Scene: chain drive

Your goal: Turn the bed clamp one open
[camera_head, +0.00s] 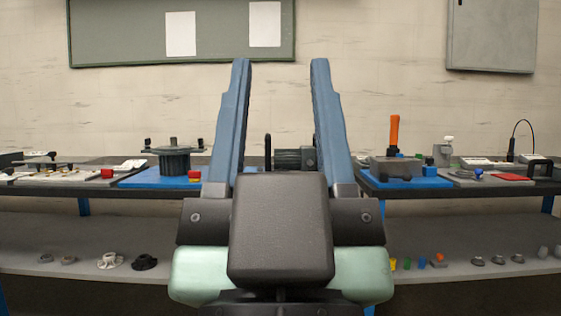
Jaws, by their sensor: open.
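My gripper (280,78) fills the middle of the head view. Its two blue fingers point up and stand wide apart, with nothing held between them. Behind it, a dark ribbed motor-like block (289,159) shows in the gap between the fingers, on the bench. A thin dark upright loop (267,150) stands just left of that block. I cannot tell which part is bed clamp one; my gripper body hides much of the bench there.
The long bench (45,190) runs across the view. A dark round device with knobs (174,158) stands on the left. An orange-handled device (394,135) stands on the right. The lower shelf (60,235) holds several small parts.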

